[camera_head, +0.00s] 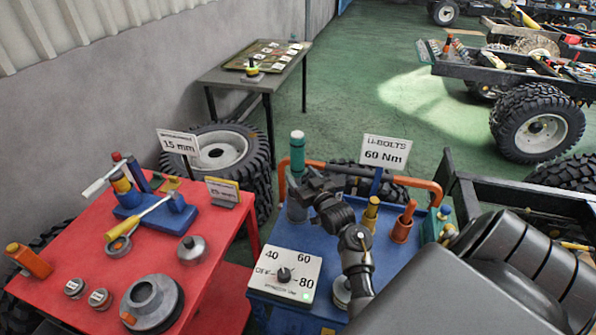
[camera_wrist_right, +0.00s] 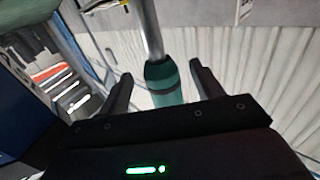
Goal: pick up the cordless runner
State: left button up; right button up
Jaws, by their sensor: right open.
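A teal-topped upright tool (camera_head: 297,152) stands at the back left of the blue cart; I take it for the cordless runner, though its type is not certain. Its lower part is partly hidden by my right gripper. My right gripper (camera_head: 312,182) is beside it at the height of its lower body, with the arm coming from the lower right. In the right wrist view the teal part (camera_wrist_right: 164,84) with a grey shaft shows between the two spread fingers (camera_wrist_right: 160,76), with gaps on both sides. My left gripper is not in view.
The blue cart carries a dial box (camera_head: 285,275), an orange rail, a copper-coloured cup (camera_head: 403,222) and a "U-BOLTS 60 Nm" sign (camera_head: 385,150). The red table (camera_head: 95,240) at left holds several tools and metal parts. A chassis frame stands close on the right.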

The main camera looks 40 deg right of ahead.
jog(key=w, duration=0.3)
jog(key=shift+d, duration=0.25)
jog(key=shift+s, duration=0.1)
jog(key=shift+c, duration=0.5)
grip_shut()
jog(key=shift+r, duration=0.1)
